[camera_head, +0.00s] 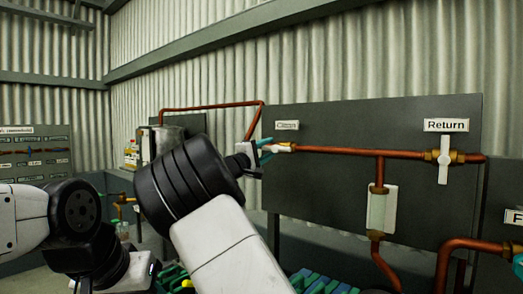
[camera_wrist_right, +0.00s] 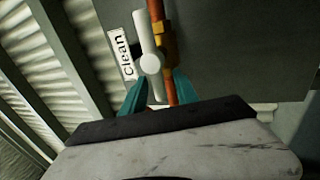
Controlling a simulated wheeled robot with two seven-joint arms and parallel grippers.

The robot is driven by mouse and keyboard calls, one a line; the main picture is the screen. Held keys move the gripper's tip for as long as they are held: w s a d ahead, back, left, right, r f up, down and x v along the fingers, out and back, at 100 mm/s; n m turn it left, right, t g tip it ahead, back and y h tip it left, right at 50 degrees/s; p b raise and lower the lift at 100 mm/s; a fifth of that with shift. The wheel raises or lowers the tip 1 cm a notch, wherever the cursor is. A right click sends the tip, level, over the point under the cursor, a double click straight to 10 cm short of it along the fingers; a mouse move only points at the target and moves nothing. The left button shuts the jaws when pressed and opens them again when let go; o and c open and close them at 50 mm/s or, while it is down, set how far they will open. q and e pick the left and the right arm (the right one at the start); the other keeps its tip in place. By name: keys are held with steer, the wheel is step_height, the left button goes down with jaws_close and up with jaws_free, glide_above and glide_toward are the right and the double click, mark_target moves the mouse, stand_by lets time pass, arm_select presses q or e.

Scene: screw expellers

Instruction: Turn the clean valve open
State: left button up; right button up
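The clean valve has a white bar handle (camera_wrist_right: 150,60) on a brass fitting in the right wrist view, beside a white "Clean" label (camera_wrist_right: 122,52). The handle lies roughly along the copper pipe, slightly tilted. My right gripper (camera_wrist_right: 160,92) is open, its teal fingers either side of the handle's near end and the pipe. I cannot tell whether they touch. In the head view my right gripper (camera_head: 268,152) is at the panel's left part, largely covering the valve; the "Clean" label (camera_head: 287,125) shows above. My left gripper (camera_head: 142,268) is low at left, its fingers unclear behind my right arm.
The Return valve (camera_head: 444,160) is on the same dark panel (camera_head: 330,190), its white handle across the pipe. A copper pipe (camera_head: 340,151) links the two, with a sight glass (camera_head: 381,210) below. Blue and green items (camera_head: 318,284) lie below the panel.

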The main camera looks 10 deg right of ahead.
steer(key=v, duration=0.8)
steer(key=shift+w, duration=0.1)
steer(key=s+d+f+m+g+y, duration=0.25)
steer(key=d+f+g, duration=0.35)
steer(key=d+f, duration=0.65)
steer(key=s+d+f+m+g+y, duration=0.35)
steer(key=s+d+f+y, duration=0.2)
steer(key=s+f, duration=0.45)
steer(key=s+a+r+m+y, duration=0.1)
steer(key=s+a+y, duration=0.3)
steer(key=s, duration=0.8)
steer(key=s+a+r+m+y, duration=0.1)
steer(key=s+a+y, duration=0.4)
steer(key=s, duration=0.7)
steer(key=shift+s+a+m+t, duration=0.3)
steer(key=shift+a+t, duration=0.15)
steer(key=shift+a, duration=0.25)
